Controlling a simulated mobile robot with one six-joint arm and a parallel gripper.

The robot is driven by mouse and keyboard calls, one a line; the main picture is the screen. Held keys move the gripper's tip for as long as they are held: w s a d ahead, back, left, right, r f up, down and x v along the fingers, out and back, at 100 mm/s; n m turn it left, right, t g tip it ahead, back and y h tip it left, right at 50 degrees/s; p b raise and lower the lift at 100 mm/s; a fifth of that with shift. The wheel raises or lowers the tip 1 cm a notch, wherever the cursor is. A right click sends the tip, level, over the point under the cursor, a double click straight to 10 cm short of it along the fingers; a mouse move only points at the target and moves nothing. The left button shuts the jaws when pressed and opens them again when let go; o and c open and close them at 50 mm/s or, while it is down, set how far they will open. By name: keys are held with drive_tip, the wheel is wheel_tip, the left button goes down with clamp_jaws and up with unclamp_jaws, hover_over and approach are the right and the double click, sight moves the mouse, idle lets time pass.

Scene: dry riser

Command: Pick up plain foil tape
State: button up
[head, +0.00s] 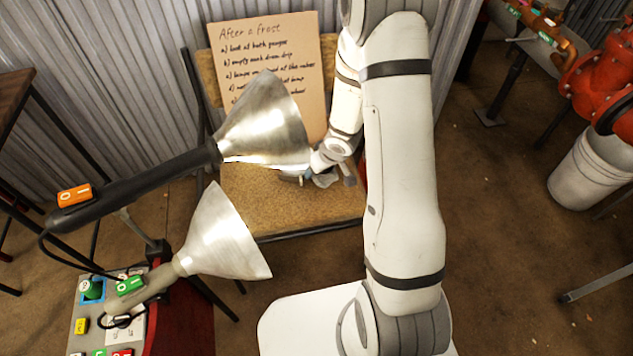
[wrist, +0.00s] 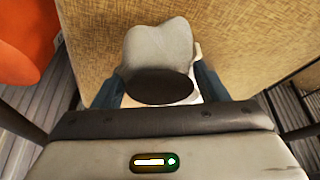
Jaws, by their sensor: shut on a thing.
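My gripper (wrist: 160,88) is low over the seat of a tan chair-like stand. Its two dark blue fingers show on either side of a grey, rounded thing (wrist: 160,48) with a dark oval face towards the wrist. The fingers are shut on this thing, which seems to be the plain foil tape; no label shows on it. In the head view my gripper (head: 308,178) is partly hidden behind a metal lamp shade and my wrist. A grey piece (head: 326,180) shows beside it. I cannot tell whether the thing touches the seat.
The tan seat (head: 290,217) carries a handwritten board (head: 262,48) at its back. Two lamps with metal cone shades, an upper one (head: 268,125) and a lower one (head: 222,240), stand close on the left. A white bucket (head: 590,170) and red pipework (head: 603,80) are at right.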

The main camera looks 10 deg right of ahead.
sight(321, 176)
drive_tip(key=shift+f+b, duration=1.55)
drive_tip(key=shift+f, duration=0.6)
drive_tip(key=shift+f, duration=0.2)
drive_tip(key=o, duration=1)
drive_tip(key=shift+r, duration=0.1)
